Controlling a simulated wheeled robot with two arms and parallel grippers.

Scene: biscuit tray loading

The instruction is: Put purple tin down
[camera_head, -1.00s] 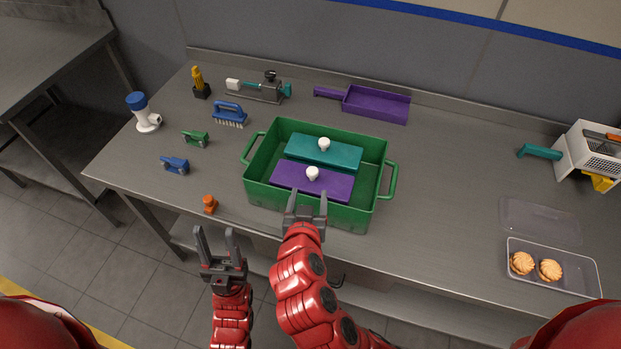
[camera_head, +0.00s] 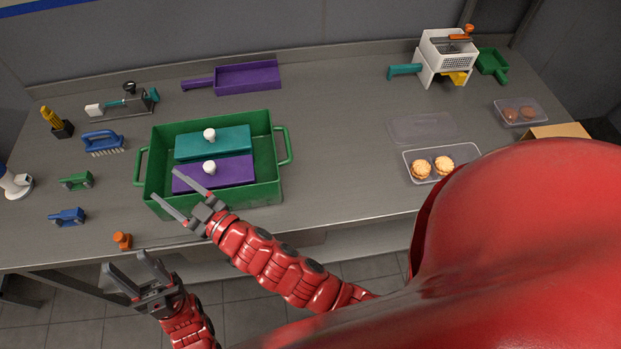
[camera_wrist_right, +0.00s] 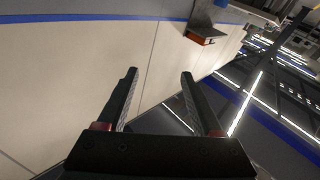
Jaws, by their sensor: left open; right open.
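The purple tin (camera_head: 232,173), a long box with a white knob on its lid, sits inside the green crate (camera_head: 262,148). It lies along the crate's front side, beside a teal tin (camera_head: 230,142) with a similar knob. My right gripper (camera_head: 164,184) is open and empty, overlapping the crate's front left corner in the head view; whether it touches the crate cannot be told. The right wrist view shows its two fingers (camera_wrist_right: 158,95) apart, with nothing between them. My left gripper (camera_head: 127,260) is open and empty near the table's front edge, left of the right one.
A purple scoop tray (camera_head: 247,78) lies behind the crate. Brushes and small tools stand to the left, with an orange knob piece (camera_head: 122,240) at the front edge. A clear tray (camera_head: 410,172) with two biscuits lies right; the table between it and the crate is clear.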

